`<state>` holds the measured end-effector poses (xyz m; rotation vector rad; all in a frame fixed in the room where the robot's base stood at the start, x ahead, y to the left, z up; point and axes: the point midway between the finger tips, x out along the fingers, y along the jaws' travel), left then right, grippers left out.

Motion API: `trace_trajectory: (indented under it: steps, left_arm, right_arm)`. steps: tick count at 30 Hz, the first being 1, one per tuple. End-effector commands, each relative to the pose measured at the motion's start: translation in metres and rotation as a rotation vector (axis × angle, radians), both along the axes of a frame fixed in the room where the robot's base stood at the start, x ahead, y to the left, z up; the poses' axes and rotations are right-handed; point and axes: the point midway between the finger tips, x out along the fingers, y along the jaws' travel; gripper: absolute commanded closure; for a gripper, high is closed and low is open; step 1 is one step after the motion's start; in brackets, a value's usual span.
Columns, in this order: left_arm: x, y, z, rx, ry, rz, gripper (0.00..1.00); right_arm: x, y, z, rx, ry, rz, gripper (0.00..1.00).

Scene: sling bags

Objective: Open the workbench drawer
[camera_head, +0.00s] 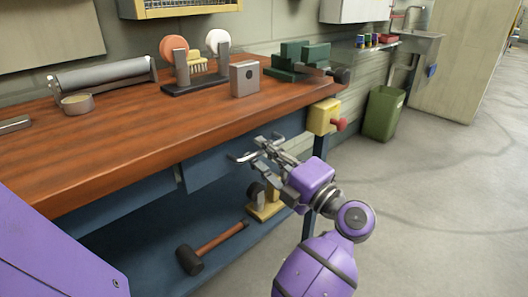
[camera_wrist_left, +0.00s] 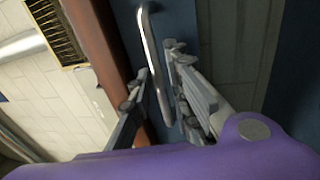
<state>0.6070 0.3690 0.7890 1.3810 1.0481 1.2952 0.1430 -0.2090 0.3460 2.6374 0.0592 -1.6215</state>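The workbench (camera_head: 130,140) has a brown wooden top and a blue frame. The blue drawer front (camera_head: 208,168) sits under the top's front edge and looks shut. Its curved metal handle (camera_head: 240,157) is partly hidden by my left gripper (camera_head: 262,149). In the left wrist view the drawer handle (camera_wrist_left: 150,45) runs between the two fingers of my left gripper (camera_wrist_left: 158,82). The fingers are apart, one on each side of the bar; I cannot tell whether either touches it. My right gripper is not in view.
A grey box (camera_head: 245,78), a green vise (camera_head: 300,60) and a polishing stand (camera_head: 195,80) stand on the bench. A yellow box with a red knob (camera_head: 323,117) is at the bench's right corner. A mallet (camera_head: 210,248) lies on the lower shelf.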

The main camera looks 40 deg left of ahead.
Motion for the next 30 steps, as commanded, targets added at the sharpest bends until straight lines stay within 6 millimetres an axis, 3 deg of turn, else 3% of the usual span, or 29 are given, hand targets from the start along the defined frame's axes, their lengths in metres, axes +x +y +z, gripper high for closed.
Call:
trace_trajectory:
  steps: [8, 13, 30]
  left_arm:
    - [0.0002, 0.0031, 0.0012, 0.0, -0.001, -0.001, 0.83]
    - [0.0003, 0.0029, 0.0011, 0.001, -0.001, -0.001, 1.0]
    - [0.0004, 0.0025, 0.0013, 0.0, 0.0, -0.002, 1.0]
  right_arm:
    - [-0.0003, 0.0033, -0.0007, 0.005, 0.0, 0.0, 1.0]
    - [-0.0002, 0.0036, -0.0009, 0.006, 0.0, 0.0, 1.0]
    - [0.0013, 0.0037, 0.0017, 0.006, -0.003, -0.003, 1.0]
